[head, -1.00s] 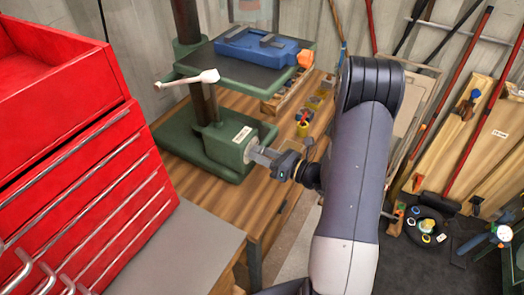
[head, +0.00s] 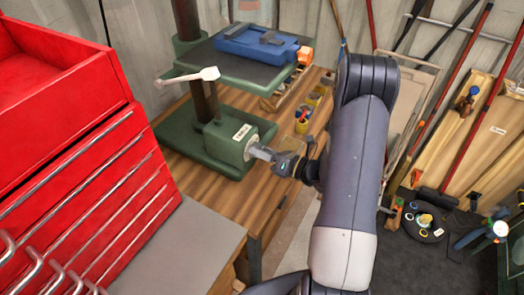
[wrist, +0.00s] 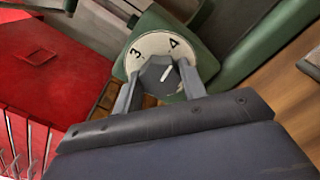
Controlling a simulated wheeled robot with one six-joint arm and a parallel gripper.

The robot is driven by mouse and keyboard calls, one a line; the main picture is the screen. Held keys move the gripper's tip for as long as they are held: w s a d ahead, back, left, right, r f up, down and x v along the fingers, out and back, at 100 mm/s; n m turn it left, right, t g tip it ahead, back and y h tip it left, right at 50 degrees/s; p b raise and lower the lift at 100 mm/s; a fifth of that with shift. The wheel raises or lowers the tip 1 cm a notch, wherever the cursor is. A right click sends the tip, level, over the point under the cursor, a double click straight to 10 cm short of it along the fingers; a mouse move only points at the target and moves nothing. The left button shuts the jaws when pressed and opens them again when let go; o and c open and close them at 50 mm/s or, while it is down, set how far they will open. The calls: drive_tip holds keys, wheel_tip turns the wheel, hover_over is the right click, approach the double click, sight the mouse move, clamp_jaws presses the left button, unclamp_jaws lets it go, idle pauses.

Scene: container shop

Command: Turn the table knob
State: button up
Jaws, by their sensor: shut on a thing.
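The table knob (wrist: 158,76) is a dark grey knob with a white pointer line, set on a pale round dial (wrist: 150,45) marked 3 and 4. The pointer aims toward the 4. The dial is on the front of a green block (head: 232,138) at the foot of the drill press. My gripper (wrist: 160,80) is shut on the knob, with one finger on each side. In the head view my gripper (head: 258,153) reaches the block from the right, and its fingers largely hide the knob.
A red tool chest (head: 85,190) stands at the left. The press table (head: 230,68) with a blue vise (head: 257,44) and a white-handled lever (head: 188,76) are above the block. Small pots (head: 302,122) stand on the wooden bench (head: 268,205) close behind my wrist.

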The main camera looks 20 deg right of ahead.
drive_tip(key=o, duration=1)
drive_tip(key=shift+c, duration=0.2)
drive_tip(key=b+v, duration=0.1)
drive_tip(key=v, duration=1)
drive_tip(key=shift+b, duration=0.3)
drive_tip(key=shift+a, duration=0.1)
drive_tip(key=p+x, duration=0.1)
drive_tip(key=x, duration=1)
drive_tip(key=shift+p, duration=0.3)
